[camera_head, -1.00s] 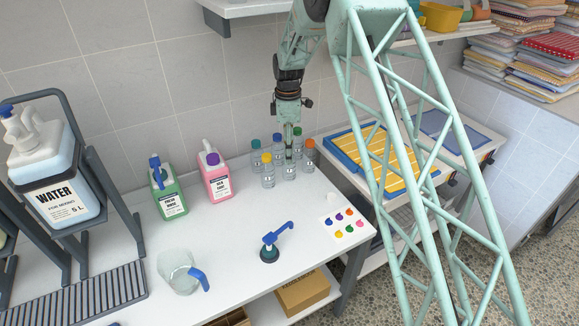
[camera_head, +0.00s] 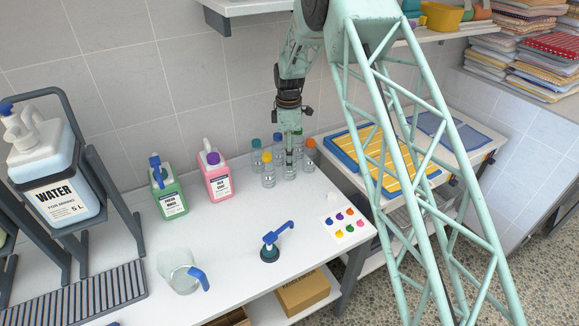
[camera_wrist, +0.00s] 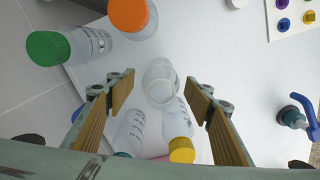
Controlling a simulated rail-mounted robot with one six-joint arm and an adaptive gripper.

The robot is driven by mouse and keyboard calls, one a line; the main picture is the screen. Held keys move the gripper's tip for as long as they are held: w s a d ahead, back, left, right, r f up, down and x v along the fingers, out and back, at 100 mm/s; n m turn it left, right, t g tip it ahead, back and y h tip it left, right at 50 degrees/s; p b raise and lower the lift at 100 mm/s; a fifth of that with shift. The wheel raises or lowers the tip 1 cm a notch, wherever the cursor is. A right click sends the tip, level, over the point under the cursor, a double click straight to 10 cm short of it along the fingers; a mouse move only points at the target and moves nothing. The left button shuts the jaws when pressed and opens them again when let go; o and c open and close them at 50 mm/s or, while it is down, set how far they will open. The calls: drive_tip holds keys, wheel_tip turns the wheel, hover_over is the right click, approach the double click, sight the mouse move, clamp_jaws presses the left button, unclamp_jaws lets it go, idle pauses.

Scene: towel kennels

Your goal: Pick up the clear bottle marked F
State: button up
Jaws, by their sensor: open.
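Several clear bottles stand in a cluster at the back right of the white bench. My gripper (camera_head: 289,157) points down over a clear bottle at the front of the cluster (camera_head: 291,173). In the wrist view my gripper (camera_wrist: 160,90) is open, with a clear, apparently uncapped bottle (camera_wrist: 161,78) showing between its fingertips and no visible grip on it. Around it are bottles with an orange cap (camera_wrist: 128,14), a green cap (camera_wrist: 47,49) and a yellow cap (camera_wrist: 181,150). I cannot read the letter F on any bottle.
A pink jug (camera_head: 218,182) and a green jug (camera_head: 168,193) stand left of the bottles.

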drive_tip(key=shift+f, duration=2.1)
drive_tip(key=shift+c, duration=0.8)
drive_tip(key=c, duration=0.7)
